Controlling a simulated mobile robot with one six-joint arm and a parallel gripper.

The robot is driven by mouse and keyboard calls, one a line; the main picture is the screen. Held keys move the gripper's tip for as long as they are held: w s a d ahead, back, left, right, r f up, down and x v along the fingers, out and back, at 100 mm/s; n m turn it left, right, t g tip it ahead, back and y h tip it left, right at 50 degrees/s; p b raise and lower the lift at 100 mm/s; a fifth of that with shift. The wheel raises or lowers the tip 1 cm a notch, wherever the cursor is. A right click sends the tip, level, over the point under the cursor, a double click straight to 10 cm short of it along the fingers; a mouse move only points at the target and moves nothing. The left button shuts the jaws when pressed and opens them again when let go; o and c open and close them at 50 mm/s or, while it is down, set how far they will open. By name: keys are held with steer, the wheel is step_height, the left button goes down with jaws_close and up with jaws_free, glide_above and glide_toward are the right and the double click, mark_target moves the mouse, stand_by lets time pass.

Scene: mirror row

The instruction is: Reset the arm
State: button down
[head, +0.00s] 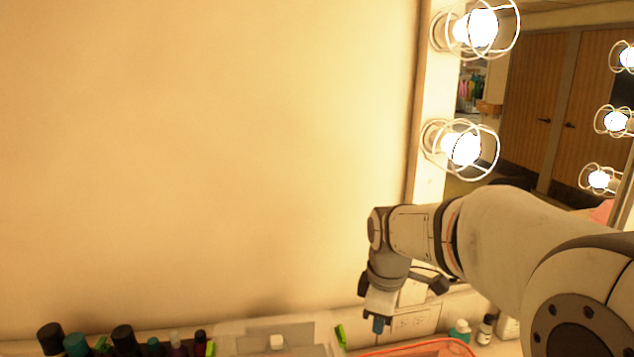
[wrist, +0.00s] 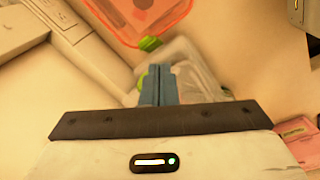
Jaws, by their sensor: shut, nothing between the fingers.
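My arm reaches in from the right in the head view, and my gripper (head: 380,324) points down above the counter, close to the wall. In the wrist view its blue fingers (wrist: 158,84) are together with nothing between them. Below and beyond the fingers is a clear container (wrist: 195,62) with green latches, and the fingers hide part of it. I cannot tell how far above it they are. The clear container also shows at the bottom of the head view (head: 265,350), left of my gripper.
An orange-rimmed container (head: 420,346) is right of my gripper, near small bottles (head: 485,330). Several dark-capped bottles (head: 75,344) stand at lower left. A wall outlet (head: 415,322) is behind my gripper. Caged bulbs (head: 462,148) line the mirror frame above my arm. The wall at left is bare.

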steer(key=s+d+m+t, duration=0.2)
steer(key=s+d+m, duration=0.1)
steer(key=s+m, duration=1)
steer(key=shift+s+d+m, duration=0.2)
steer(key=shift+s+m, duration=0.1)
steer(key=shift+s, duration=1.1)
steer(key=shift+f, duration=0.1)
